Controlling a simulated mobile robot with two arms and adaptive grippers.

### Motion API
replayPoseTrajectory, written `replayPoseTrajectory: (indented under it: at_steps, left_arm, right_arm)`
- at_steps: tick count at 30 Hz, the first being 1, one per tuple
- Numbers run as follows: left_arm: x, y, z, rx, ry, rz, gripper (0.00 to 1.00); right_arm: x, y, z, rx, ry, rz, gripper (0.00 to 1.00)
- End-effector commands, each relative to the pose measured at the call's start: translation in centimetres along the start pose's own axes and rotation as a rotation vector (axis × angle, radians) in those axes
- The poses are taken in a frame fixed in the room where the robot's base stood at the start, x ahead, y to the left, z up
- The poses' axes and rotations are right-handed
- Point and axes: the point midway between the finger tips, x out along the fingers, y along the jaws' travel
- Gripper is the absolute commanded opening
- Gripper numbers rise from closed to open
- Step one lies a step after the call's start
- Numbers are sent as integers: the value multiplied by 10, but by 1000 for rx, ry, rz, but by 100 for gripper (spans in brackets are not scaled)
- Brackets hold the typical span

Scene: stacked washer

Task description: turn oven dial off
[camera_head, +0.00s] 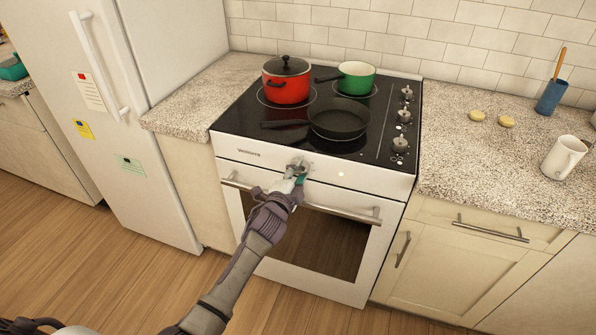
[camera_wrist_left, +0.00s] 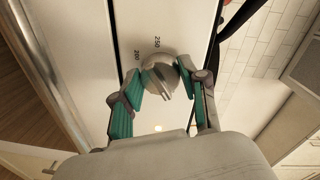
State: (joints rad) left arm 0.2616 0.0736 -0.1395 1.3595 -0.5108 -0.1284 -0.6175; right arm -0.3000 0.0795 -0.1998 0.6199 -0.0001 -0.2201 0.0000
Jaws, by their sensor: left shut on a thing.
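The white oven (camera_head: 235,156) stands between the counters, its door closed. The oven dial (camera_head: 299,164) is a round metal knob on the front panel below the cooktop. In the left wrist view the dial (camera_wrist_left: 159,77) has a raised bar grip, with the printed numbers 200 and 250 beside it. My left gripper (camera_head: 295,176) is at the dial, reaching from below. In the left wrist view my left gripper (camera_wrist_left: 161,80) has its green-padded fingers on both sides of the dial, shut on it. My right gripper is not in view.
A red pot (camera_head: 287,86), a green pan (camera_head: 356,79) and a black frying pan (camera_head: 339,119) stand on the cooktop. Several knobs (camera_head: 400,144) line its right side. The oven door handle (camera_head: 335,208) runs below the dial. A white mug (camera_head: 564,157) stands on the right counter.

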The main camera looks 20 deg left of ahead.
Motion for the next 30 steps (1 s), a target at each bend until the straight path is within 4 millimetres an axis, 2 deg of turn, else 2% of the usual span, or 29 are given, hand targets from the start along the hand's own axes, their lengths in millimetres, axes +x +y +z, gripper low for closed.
replayPoseTrajectory:
  at_steps: [21,30]
  left_arm:
    - [0,3,1,-674,43,9,8]
    - [0,4,1,-898,58,11,8]
  right_arm:
    - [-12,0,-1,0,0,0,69]
    - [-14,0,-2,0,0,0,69]
